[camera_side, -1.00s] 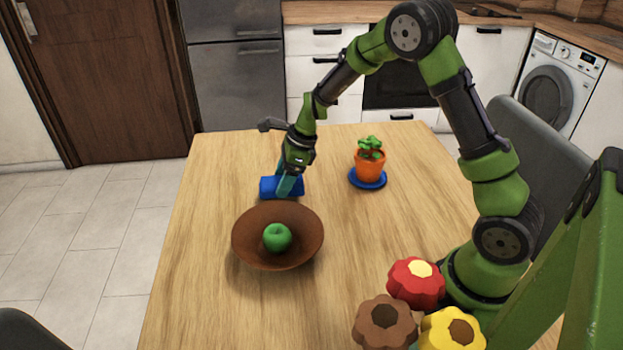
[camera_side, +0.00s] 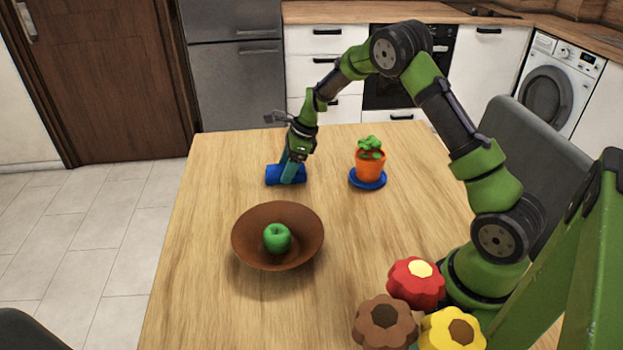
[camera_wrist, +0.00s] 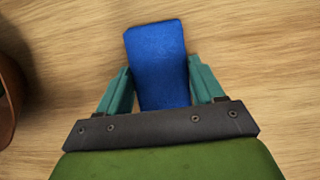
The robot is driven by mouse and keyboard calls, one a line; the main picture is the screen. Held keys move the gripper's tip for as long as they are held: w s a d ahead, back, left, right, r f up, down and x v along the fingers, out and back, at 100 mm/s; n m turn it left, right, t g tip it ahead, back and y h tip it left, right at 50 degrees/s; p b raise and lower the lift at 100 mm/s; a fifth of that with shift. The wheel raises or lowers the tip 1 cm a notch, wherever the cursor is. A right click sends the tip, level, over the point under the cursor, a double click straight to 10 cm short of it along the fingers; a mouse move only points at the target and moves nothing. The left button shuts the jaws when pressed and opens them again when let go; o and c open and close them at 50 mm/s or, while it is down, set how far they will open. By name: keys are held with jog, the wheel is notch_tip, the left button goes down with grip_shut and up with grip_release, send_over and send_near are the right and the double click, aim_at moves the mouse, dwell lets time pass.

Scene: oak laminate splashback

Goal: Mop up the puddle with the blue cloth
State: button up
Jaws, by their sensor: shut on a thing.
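The blue cloth (camera_side: 273,175) is a rolled or folded bundle at table height behind the bowl in the side view. My gripper (camera_side: 290,174) points down with its teal fingers shut on it. In the wrist view the cloth (camera_wrist: 156,50) lies between the two fingers of my gripper (camera_wrist: 160,82) and sticks out past their tips. I cannot make out a puddle in either view; the cloth and fingers hide the wood beneath them.
A brown bowl (camera_side: 248,245) holding a green apple (camera_side: 277,237) stands in front of my gripper. To the right is an orange plant pot (camera_side: 369,166) on a blue saucer (camera_side: 367,184). Flower-shaped objects (camera_side: 388,322) stand near my base. The table's left side (camera_side: 195,220) is clear.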

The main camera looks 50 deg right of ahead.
jog(key=s+a, duration=0.1)
jog(key=s, duration=0.1)
jog(key=s+a, duration=0.3)
jog(key=s, duration=0.1)
jog(key=shift+s+a, duration=0.3)
jog(key=shift+a, duration=0.05)
jog(key=shift+w+d, duration=0.6)
jog(key=shift+w, duration=0.65)
jog(key=shift+w+d, duration=0.55)
jog(key=shift+w, duration=0.7)
jog(key=shift+w+d, duration=0.6)
jog(key=shift+w, duration=0.65)
jog(key=s+a, duration=0.1)
jog(key=s, duration=0.1)
jog(key=s+a, duration=0.3)
jog(key=s, duration=0.1)
jog(key=shift+s+a, duration=0.25)
jog(key=w+d, duration=0.1)
jog(key=d, duration=0.1)
jog(key=w+d, duration=0.3)
jog(key=d, duration=0.1)
jog(key=shift+w+d, duration=0.25)
jog(key=shift+d, duration=0.1)
jog(key=shift+r, duration=4.05)
